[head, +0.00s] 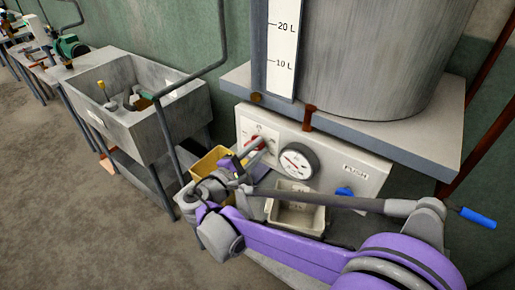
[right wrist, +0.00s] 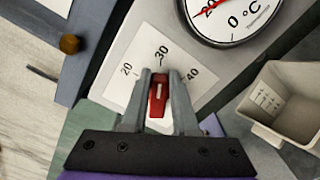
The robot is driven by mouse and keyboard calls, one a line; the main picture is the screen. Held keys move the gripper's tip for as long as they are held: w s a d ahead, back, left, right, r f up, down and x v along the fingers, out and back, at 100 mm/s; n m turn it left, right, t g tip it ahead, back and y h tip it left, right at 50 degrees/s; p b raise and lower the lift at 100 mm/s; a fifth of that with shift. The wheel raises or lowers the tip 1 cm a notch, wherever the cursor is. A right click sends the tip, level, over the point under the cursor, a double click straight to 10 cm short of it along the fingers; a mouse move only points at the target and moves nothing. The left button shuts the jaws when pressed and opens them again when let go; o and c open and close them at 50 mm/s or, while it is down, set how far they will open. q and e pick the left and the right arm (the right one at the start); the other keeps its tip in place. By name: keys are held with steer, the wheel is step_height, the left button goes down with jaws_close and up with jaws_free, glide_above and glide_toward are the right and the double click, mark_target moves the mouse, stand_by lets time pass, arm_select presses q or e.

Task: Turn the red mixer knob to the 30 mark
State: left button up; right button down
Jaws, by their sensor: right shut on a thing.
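The red mixer knob (right wrist: 157,96) sits on a white dial plate marked 20, 30 and 40 (right wrist: 162,57). The white line on the knob points up in the right wrist view, roughly towards the 30. My right gripper (right wrist: 159,84) is shut on the knob, with one grey finger on each side of it. In the head view my right gripper (head: 254,146) reaches the dial on the pale control panel (head: 338,175), and the knob is mostly hidden there. My left gripper is not in view.
A cream bin (head: 296,214) and a yellow container (head: 207,162) stand below the panel. The steel tank (head: 375,60) stands above. A concrete sink (head: 150,115) is at left.

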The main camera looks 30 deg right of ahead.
steer(key=c, duration=0.7)
jaws_free()
steer(key=v, duration=1.1)
steer(key=shift+w+b, duration=0.1)
steer(key=shift+b, duration=0.25)
steer(key=s+d+f+m+g+y+p, duration=0.3)
steer(key=s+d+f+y, duration=0.3)
steer(key=s+f+y, duration=0.3)
steer(key=s+a+f+m+y, duration=0.1)
steer(key=s+a+m+y, duration=0.1)
steer(key=s+a+f+m+t+y+p, duration=0.1)
steer(key=s+a+m+y, duration=0.1)
steer(key=m+y, duration=0.1)
steer(key=s+a+f+m+y+p, duration=0.1)
steer(key=a+f+m+y, duration=0.1)
steer(key=a, duration=0.1)
steer(key=shift+s+a+y, duration=0.15)
steer(key=shift+s+y, duration=0.15)
steer(key=shift+s, duration=0.1)
